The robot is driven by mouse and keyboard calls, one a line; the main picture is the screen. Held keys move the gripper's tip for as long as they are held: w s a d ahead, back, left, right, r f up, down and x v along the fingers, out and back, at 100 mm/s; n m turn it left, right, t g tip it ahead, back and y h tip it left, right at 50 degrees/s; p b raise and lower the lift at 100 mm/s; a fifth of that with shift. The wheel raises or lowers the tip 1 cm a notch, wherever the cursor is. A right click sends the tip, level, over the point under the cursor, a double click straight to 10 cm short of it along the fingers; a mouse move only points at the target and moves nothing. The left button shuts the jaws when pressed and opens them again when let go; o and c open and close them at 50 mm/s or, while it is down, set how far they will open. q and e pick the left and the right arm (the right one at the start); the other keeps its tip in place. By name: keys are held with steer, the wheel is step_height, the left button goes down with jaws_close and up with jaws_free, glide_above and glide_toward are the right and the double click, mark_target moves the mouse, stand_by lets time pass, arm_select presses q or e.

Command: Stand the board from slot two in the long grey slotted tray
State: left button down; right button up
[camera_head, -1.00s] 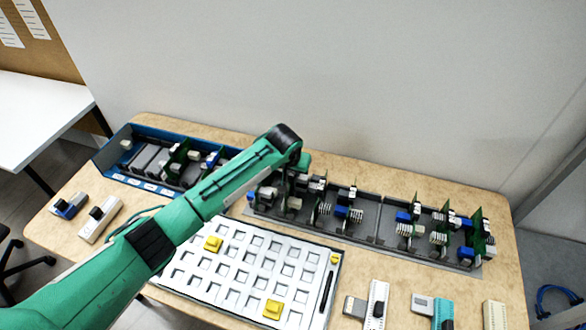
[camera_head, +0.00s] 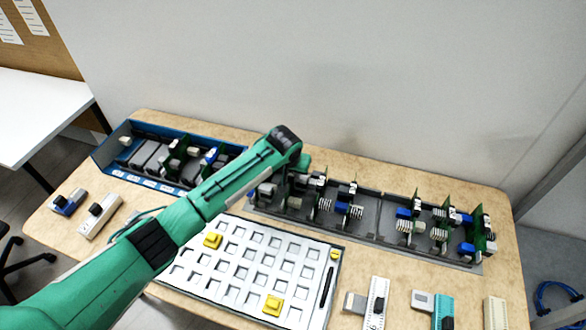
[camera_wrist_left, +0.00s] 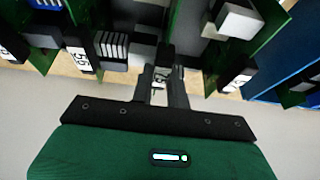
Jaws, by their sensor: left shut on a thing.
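The long grey slotted tray (camera_head: 368,236) runs along the right half of the table, with several green boards standing in it. My left arm reaches over its left end. In the head view my left gripper is mostly hidden behind my own wrist. In the left wrist view my left gripper (camera_wrist_left: 164,88) is shut on a board (camera_wrist_left: 184,26), at a pale labelled piece between the fingers. Other boards stand close on both sides there. I cannot tell whether the held board is seated in a slot or clear of it. My right gripper is not in view.
A blue-walled tray (camera_head: 106,157) with several boards and modules stands at the left. A white gridded panel (camera_head: 246,268) with yellow blocks lies in front. Several loose connector pieces (camera_head: 376,298) lie along the front edge. A wall closes off the back.

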arm_select(q)
steer(key=shift+f, duration=0.35)
stand_by(0.7)
steer(key=c, duration=1.2)
jaws_free()
steer(key=shift+o, duration=0.2)
steer(key=shift+r+p, duration=0.2)
steer(key=shift+p, duration=0.2)
steer(key=shift+r+p, duration=1.75)
steer(key=shift+p, duration=0.2)
steer(key=shift+r, duration=0.1)
step_height(320, 180, up, 7)
steer(key=p, duration=0.7)
stand_by(0.3)
